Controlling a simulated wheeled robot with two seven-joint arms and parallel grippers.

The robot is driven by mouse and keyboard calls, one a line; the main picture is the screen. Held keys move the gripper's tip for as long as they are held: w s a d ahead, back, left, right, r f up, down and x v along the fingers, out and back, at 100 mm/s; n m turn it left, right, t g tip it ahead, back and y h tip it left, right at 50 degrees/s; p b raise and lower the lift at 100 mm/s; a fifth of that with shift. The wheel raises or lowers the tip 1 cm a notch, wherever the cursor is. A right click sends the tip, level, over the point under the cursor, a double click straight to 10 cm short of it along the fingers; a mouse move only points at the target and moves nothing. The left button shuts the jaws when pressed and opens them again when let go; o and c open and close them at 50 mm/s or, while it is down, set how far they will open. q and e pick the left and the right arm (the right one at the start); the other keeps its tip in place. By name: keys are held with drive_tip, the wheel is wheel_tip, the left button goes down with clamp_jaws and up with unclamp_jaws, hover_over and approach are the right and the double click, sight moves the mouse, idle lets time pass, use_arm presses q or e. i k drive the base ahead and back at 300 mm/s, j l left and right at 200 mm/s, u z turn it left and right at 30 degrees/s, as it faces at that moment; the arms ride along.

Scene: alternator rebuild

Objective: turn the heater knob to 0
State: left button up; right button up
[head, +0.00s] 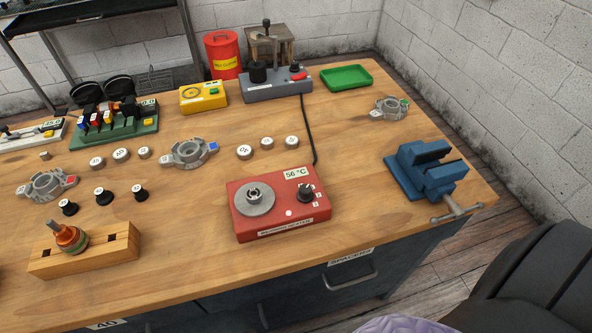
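The red bearing heater (282,218) stands on the wooden workbench near its front edge. Its black heater knob (305,192) is on the right of the top face, with small white marks beside it that are too small to read. I cannot tell which mark the knob points to. The display (296,173) above the knob reads 56 °C. A round grey plate (254,198) with a small metal ring on it is on the left of the heater. Neither of my grippers is in view, and nothing touches the knob.
A blue vise (426,170) stands to the right of the heater, its handle over the bench edge. A wooden block (85,252) with a rotor is at the front left. Several housings, rings and black knobs lie left and behind. A black cable runs back from the heater.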

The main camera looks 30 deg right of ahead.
sight(305, 195)
drive_tip(key=l+z, duration=0.15)
drive_tip(key=z, duration=0.8)
drive_tip(key=l+u, duration=0.35)
drive_tip(key=k+l+u, duration=0.15)
drive_tip(key=u, duration=0.25)
